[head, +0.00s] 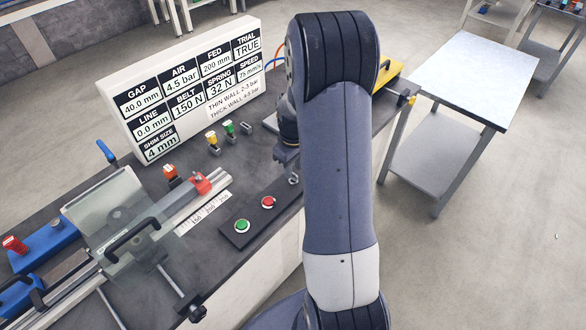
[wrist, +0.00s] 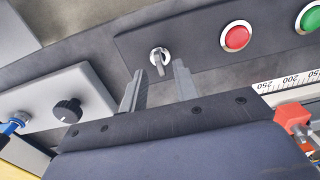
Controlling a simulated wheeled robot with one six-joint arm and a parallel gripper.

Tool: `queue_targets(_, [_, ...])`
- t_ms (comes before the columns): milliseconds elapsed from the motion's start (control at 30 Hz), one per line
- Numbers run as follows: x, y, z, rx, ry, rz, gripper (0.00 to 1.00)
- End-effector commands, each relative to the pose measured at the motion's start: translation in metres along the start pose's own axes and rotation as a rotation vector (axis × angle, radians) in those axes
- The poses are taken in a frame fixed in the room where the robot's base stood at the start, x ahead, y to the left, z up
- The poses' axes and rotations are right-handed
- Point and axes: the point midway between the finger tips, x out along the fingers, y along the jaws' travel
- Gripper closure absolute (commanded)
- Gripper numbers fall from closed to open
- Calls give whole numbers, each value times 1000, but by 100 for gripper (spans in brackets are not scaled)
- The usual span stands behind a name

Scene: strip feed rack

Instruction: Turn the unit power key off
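The unit power key (wrist: 160,60) is a small silver key switch on the black button panel (wrist: 196,50). In the wrist view its grip points down the picture, tilted slightly, toward my gripper. The key also shows in the head view (head: 294,179), at the panel's right end, just below my gripper (head: 287,155). In the wrist view my gripper (wrist: 158,76) is open, with one finger on each side of the key's lower end. I see no finger touching the key; the exact height gap is hard to tell. Any marks beside the key are not readable.
A red button (head: 268,202) and a green button (head: 242,226) sit on the same panel, left of the key. A grey box with a black knob (wrist: 68,110) is nearby in the wrist view. A sign board (head: 190,85) stands behind.

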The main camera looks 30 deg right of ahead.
Motion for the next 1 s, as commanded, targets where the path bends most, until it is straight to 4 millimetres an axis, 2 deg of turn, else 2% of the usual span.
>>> queue_targets(200, [20, 0, 0, 0, 0, 0, 71])
queue_targets(567, [24, 0, 0, 0, 1, 1, 72])
queue_targets(900, [24, 0, 0, 0, 1, 1, 100])
queue_targets(1000, [24, 0, 0, 0, 1, 1, 100])
